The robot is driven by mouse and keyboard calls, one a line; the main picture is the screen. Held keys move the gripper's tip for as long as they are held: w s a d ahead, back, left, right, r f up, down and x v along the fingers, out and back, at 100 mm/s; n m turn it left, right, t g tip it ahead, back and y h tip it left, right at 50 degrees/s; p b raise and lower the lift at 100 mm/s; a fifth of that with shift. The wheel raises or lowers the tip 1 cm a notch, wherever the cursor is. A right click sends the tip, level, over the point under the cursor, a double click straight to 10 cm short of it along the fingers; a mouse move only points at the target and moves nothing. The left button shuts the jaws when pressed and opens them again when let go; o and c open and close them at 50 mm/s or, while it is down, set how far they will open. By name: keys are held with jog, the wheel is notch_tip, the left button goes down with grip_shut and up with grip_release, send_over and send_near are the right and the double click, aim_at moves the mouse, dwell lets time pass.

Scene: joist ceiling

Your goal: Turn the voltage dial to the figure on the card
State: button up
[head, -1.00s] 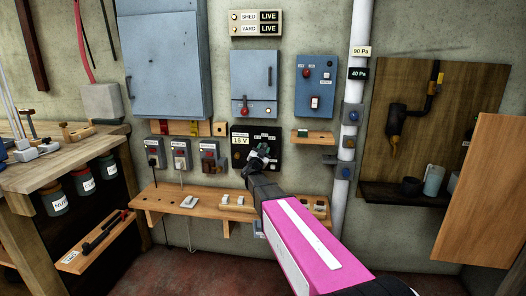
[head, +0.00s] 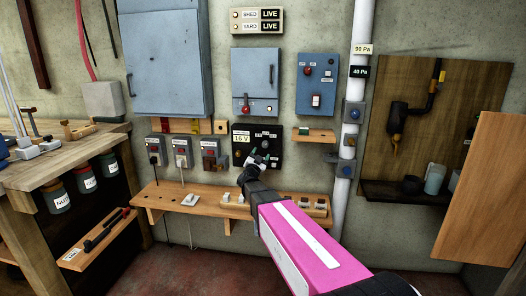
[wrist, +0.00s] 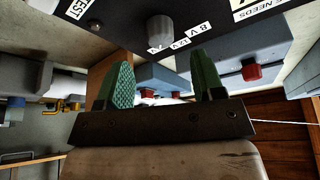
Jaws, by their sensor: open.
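The voltage dial (wrist: 160,29) is a grey knob on a black panel (wrist: 115,18), seen upside down in the wrist view with white voltage labels beside it. The same panel (head: 273,160) hangs low on the wall in the head view. The card (head: 241,139) on its left reads 16 V; part of it shows in the wrist view (wrist: 262,7), with the word NEEDS. My gripper (wrist: 163,78) is open, its two green fingers apart with nothing between them. The dial stands beyond the fingertips, apart from them. In the head view my gripper (head: 258,158) is at the panel's lower part.
A wooden shelf (head: 160,198) with small blocks and switches runs below the panel. Grey switch boxes (head: 182,152) are on its left. A blue box (head: 254,82) with a red lever is above. A small shelf (head: 314,137) and white pipe (head: 357,80) stand to the right.

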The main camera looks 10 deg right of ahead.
jog(key=v, duration=0.5)
jog(key=shift+s, duration=0.1)
jog(key=shift+f+y, duration=0.1)
jog(key=shift+y, duration=0.3)
jog(key=s+a+f+n+g+y, duration=0.1)
jog(key=s+f+n+g+y, duration=0.35)
jog(key=f+y, duration=0.2)
jog(key=s+a+f+n+g+y, duration=0.2)
jog(key=s+f+n+g+y, duration=0.1)
jog(key=f+n+y, duration=0.4)
jog(key=s+d+f+g+h, duration=0.1)
jog(key=s+d+f+g, duration=0.1)
jog(key=s, duration=0.5)
jog(key=s+d+f+g+h, duration=0.1)
jog(key=s+d+f+g, duration=0.2)
jog(key=s, duration=0.4)
jog(key=s+d+f+g+h, duration=0.1)
jog(key=s+d+f+g, duration=0.2)
jog(key=s+g, duration=0.3)
jog(key=shift+s+f+g+h, duration=0.35)
jog(key=shift+s+f, duration=0.05)
jog(key=shift+f, duration=0.2)
